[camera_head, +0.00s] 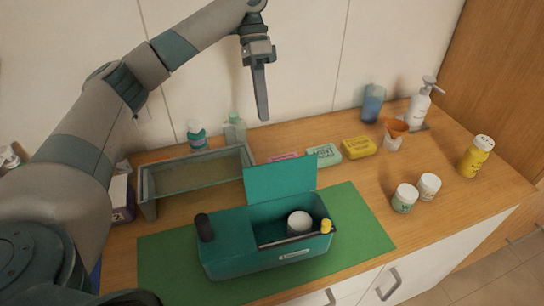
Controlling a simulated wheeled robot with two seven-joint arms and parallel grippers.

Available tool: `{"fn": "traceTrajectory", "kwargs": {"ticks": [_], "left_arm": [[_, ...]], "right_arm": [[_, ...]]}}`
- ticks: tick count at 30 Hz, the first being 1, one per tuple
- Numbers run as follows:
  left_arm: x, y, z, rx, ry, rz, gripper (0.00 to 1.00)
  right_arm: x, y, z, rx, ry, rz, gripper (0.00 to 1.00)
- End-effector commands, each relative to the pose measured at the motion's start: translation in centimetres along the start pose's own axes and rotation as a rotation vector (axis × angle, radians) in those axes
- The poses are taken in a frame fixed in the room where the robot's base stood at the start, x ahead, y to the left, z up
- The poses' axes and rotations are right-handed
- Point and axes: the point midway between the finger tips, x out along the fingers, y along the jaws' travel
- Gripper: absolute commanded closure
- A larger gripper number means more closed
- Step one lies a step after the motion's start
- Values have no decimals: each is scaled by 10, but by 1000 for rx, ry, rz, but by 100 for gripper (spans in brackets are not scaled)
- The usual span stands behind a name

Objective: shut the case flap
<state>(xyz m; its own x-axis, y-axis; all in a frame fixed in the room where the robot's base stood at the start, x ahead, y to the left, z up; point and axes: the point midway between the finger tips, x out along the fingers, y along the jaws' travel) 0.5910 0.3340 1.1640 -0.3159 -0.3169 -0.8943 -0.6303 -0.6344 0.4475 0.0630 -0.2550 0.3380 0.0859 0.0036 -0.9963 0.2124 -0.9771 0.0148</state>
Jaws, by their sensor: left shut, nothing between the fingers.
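The teal case (225,258) stands on a green mat (365,228) on the wooden counter. Its flap (281,181) stands raised at the back edge, tilted up. Inside the open compartment is a white round item (299,222), and a small yellow-topped item (326,226) shows at the right end. A dark cylinder (204,227) sits at the case's left end. My left gripper (262,116) is shut and empty, pointing down above and behind the flap, apart from it. My right gripper is not in view.
A glass tray (148,192) stands behind left of the case. Soap boxes (358,148) lie behind the flap. Two white jars (404,198), a yellow bottle (475,157), a pump bottle (420,106) and an orange funnel (396,127) stand right. The mat's right part is clear.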

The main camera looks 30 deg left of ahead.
Motion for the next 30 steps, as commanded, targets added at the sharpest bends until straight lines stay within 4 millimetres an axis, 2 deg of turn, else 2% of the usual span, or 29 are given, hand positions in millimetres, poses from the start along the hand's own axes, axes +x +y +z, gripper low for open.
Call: {"fn": "traceTrajectory", "kwargs": {"ticks": [17, 23, 30], "left_arm": [[6, -1, 0, 0, -1, 1, 100], [18, -1, 0, 1, -2, 1, 100], [42, -1, 0, 1, -2, 3, 100]], "right_arm": [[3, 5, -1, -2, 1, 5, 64], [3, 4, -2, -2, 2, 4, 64], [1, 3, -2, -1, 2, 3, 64]]}}
